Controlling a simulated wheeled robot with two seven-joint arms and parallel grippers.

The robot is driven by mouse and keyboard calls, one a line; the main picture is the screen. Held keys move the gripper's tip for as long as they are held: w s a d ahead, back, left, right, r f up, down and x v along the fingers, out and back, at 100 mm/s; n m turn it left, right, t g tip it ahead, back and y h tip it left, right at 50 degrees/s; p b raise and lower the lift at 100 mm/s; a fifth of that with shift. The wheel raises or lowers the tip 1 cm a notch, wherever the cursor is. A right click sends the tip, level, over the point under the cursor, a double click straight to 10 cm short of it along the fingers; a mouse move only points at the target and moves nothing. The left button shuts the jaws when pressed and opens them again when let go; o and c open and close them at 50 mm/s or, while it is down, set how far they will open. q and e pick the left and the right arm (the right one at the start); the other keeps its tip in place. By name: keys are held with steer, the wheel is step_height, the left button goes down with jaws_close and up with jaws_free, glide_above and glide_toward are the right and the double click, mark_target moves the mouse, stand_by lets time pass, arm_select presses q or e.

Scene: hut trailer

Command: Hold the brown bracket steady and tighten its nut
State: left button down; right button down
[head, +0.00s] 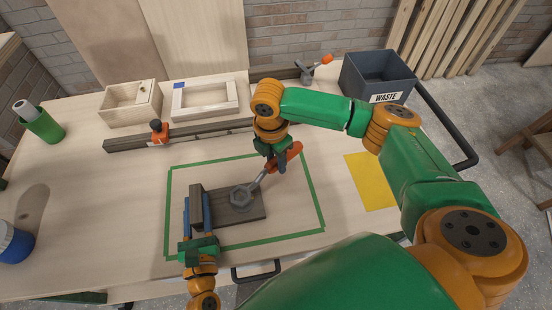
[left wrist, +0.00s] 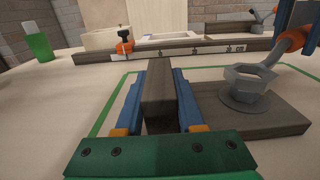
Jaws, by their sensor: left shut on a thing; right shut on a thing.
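The brown bracket (head: 256,211) lies in the green taped rectangle, its base plate flat and its upright wall at the left. My left gripper (head: 197,212) is shut on that upright wall, with one blue finger on each side, as the left wrist view (left wrist: 159,92) shows. The grey hexagonal nut (head: 240,197) sits on the base plate on a round flange. A wrench (head: 257,183) with an orange handle reaches to the nut; I cannot tell whether its end is fully seated around it. My right gripper (head: 277,160) is shut on the wrench handle.
Behind are a rail with an orange clamp (head: 158,132), a wooden box (head: 131,103) and a tray (head: 205,96). A grey waste bin (head: 376,78) stands back right. A yellow sheet (head: 371,182) lies right. Green and blue containers stand left.

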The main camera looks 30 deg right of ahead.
steer(key=shift+f, duration=1.15)
steer(key=s+m, duration=0.2)
steer(key=shift+s+d+m, duration=0.25)
steer(key=shift+s+m, duration=0.05)
steer(key=shift+s, duration=0.05)
steer(key=s+m, duration=0.3)
steer(key=shift+s+a+g, duration=0.15)
steer(key=shift+a+g, duration=0.05)
steer(key=shift+g, duration=0.1)
steer(key=s+m, duration=0.1)
steer(key=s+a+m, duration=0.1)
steer(key=m, duration=0.1)
steer(key=shift+s, duration=0.25)
steer(key=s+m, duration=0.1)
steer(key=s+a+m, duration=0.1)
steer(key=shift+a+m, duration=0.3)
steer(key=shift+m, duration=0.1)
steer(key=shift+s+a+m+y, duration=0.3)
steer(key=shift+s+a+m, duration=0.25)
steer(key=shift+m, duration=0.15)
steer(key=shift+w+d, duration=0.15)
steer(key=shift+d, duration=0.05)
